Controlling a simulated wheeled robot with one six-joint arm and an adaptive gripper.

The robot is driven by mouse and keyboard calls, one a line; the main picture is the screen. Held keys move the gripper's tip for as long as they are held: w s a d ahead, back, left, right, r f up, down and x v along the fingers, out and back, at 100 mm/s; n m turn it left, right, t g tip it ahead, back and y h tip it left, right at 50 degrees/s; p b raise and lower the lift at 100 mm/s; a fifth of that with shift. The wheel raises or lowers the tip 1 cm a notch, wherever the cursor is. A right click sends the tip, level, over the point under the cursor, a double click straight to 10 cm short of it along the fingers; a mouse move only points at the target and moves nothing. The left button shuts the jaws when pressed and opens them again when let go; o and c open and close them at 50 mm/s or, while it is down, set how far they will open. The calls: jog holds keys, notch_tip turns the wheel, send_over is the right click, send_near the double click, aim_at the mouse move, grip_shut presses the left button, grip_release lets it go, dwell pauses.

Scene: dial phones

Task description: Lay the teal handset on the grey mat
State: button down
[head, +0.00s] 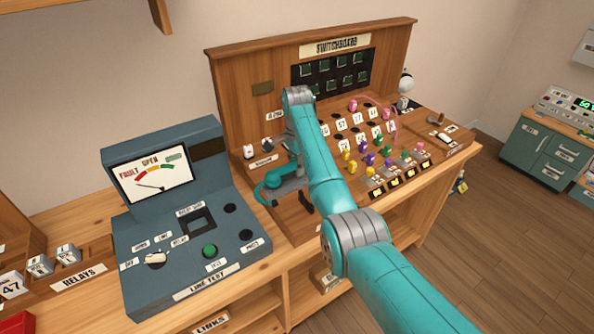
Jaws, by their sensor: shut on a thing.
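The teal handset (264,192) seems to be the curved teal piece at the end of my arm, low over the left part of the wooden switchboard desk. My gripper (284,184) is small here and partly merges with my teal arm; it is shut on the handset. I cannot tell whether the handset touches the desk. I cannot make out a grey mat in this view; my arm covers part of the desk.
The blue-grey line test box (190,235) with a meter stands close to the left of my gripper. The switchboard (335,75) rises behind it. Several coloured plugs (370,158) stand to the right, past my arm. Relays (40,266) sit at far left.

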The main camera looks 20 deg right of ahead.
jog(key=shift+f, duration=0.95)
jog(key=shift+f, duration=0.1)
jog(key=c, duration=0.9)
grip_release()
jog(key=shift+o, duration=0.2)
notch_tip(320, 180, up, 12)
jog(key=shift+r, duration=0.1)
